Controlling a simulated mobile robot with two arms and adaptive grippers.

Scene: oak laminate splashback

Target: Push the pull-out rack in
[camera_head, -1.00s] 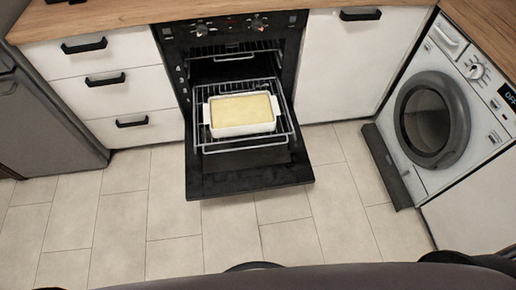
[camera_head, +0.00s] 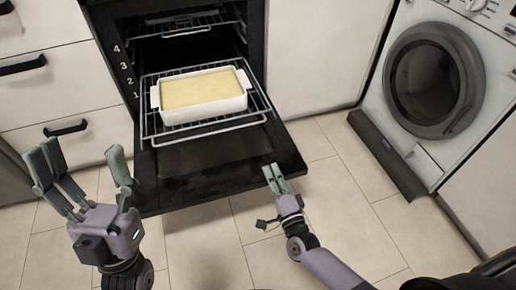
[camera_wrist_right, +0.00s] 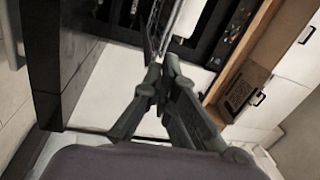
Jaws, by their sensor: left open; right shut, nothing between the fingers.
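The pull-out rack (camera_head: 262,103) is a wire rack that sticks out of the oven over the lowered black oven door (camera_head: 215,160). A white baking dish (camera_head: 205,115) with a pale yellow filling (camera_head: 198,90) stands on it. My left gripper (camera_head: 85,175) is open and empty, left of the door and in front of the drawers. My right gripper (camera_head: 275,178) is shut and empty, near the door's front right corner in the head view. In the right wrist view its fingers (camera_wrist_right: 155,75) come together. I cannot tell whether it touches the door.
A second rack (camera_head: 190,28) sits higher inside the oven. White drawers (camera_head: 40,95) stand at the left. A washing machine (camera_head: 435,80) stands at the right, with a dark plinth strip (camera_head: 385,150) before it. Tiled floor (camera_head: 335,185) is clear between.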

